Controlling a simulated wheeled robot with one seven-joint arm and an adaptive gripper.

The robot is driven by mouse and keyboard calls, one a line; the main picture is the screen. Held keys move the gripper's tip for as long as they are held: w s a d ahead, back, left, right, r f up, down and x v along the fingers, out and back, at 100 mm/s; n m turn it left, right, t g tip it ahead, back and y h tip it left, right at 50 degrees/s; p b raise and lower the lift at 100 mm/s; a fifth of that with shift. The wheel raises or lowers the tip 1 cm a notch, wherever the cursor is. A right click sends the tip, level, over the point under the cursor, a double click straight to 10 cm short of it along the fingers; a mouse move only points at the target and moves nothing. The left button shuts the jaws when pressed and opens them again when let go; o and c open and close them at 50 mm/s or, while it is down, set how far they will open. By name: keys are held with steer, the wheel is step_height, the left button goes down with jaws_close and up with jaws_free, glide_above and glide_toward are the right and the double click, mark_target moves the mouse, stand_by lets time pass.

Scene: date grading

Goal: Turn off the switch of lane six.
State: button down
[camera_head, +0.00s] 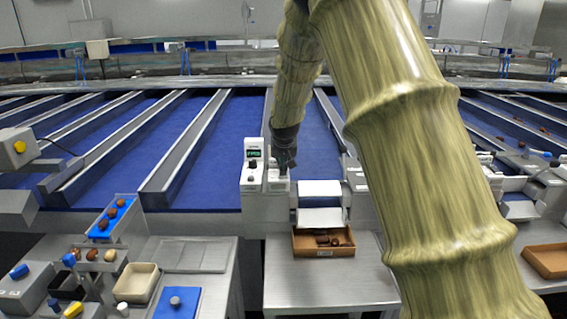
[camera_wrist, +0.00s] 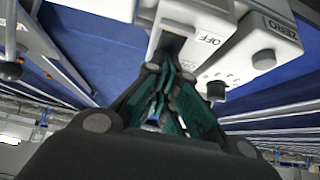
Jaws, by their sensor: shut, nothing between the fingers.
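My gripper (camera_head: 284,160) is shut and empty, at the front of the blue lanes, right over a white switch box (camera_head: 278,186). In the wrist view my green-padded fingers (camera_wrist: 176,85) are together at the front of this box (camera_wrist: 205,25), close to a dark recess (camera_wrist: 172,42) beside the printed word OFF. The fingers hide part of the recess. I cannot tell the switch lever's position or whether the fingertips touch it. No lane number is legible.
A white unit with a green display (camera_head: 253,154) and a black knob stands left of the switch box; its knob (camera_wrist: 216,90) shows close to my fingers. A grading bench with trays (camera_head: 138,282) is at left.

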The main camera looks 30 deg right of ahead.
mark_target(284, 173)
steer(key=r+p, duration=0.2)
steer(key=r, duration=0.1)
steer(key=r+p, duration=0.1)
steer(key=shift+s+a+r, duration=0.15)
steer(key=shift+s+a, duration=0.05)
steer(key=shift+s, duration=0.05)
steer(key=shift+s+a+b, duration=0.1)
steer(key=shift+s+b, duration=0.2)
steer(key=shift+b, duration=0.15)
steer(key=s+a+r+b, duration=0.3)
steer(key=s+r, duration=0.2)
steer(key=s, duration=0.1)
steer(key=shift+s+a+r, duration=0.25)
steer(key=shift+s+r, duration=0.05)
steer(key=shift+s, duration=0.05)
